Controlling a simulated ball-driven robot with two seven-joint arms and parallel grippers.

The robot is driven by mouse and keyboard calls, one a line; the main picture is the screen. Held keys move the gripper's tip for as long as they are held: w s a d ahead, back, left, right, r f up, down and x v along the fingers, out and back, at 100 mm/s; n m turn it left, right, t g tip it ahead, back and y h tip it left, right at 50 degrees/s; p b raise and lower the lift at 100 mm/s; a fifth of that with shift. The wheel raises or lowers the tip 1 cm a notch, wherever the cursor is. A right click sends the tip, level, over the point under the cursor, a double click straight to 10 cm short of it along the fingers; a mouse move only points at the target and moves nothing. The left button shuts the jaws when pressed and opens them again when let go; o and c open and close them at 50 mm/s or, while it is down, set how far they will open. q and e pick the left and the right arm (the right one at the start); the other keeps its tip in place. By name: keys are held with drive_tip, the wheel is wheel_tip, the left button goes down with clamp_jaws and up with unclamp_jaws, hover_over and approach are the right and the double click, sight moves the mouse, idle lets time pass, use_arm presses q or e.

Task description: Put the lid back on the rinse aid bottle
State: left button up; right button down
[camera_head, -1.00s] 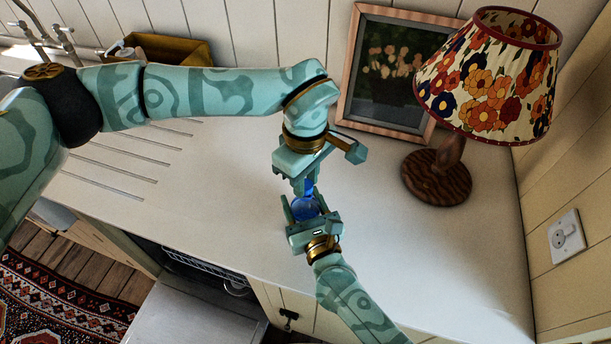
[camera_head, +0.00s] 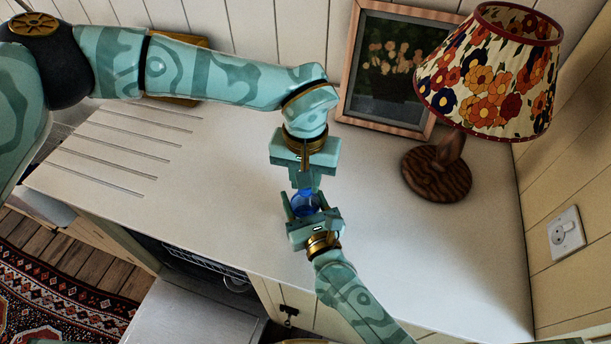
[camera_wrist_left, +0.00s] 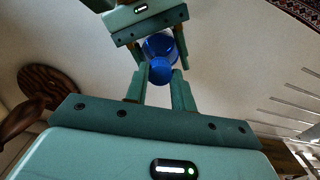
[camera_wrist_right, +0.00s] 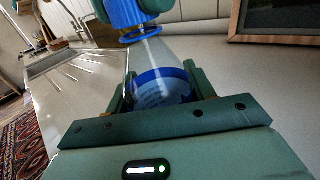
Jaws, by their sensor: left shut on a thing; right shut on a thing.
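The rinse aid bottle (camera_wrist_right: 160,88), clear-necked with a blue label, is held in my right gripper (camera_head: 303,212). It also shows as blue between the fingers in the head view (camera_head: 305,204). The blue lid (camera_wrist_right: 124,14) is at the top of the bottle's neck in the right wrist view. My left gripper (camera_head: 306,186) is shut on the lid from above; the lid also shows between its fingers in the left wrist view (camera_wrist_left: 160,70). Lid and neck are in line or nearly so; I cannot tell whether the lid is fully seated.
Both grippers are above the white counter (camera_head: 220,190). A flowered lamp (camera_head: 437,172) and a framed picture (camera_head: 395,70) stand to the right and behind. An open dishwasher (camera_head: 200,310) is below the front edge.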

use_arm(q)
drive_tip(key=m, duration=0.6)
drive_tip(key=shift+m, duration=0.4)
drive_tip(key=o, duration=1)
drive_tip(key=shift+c, duration=0.2)
drive_tip(key=shift+r, duration=2.25)
drive_tip(key=shift+c, duration=0.5)
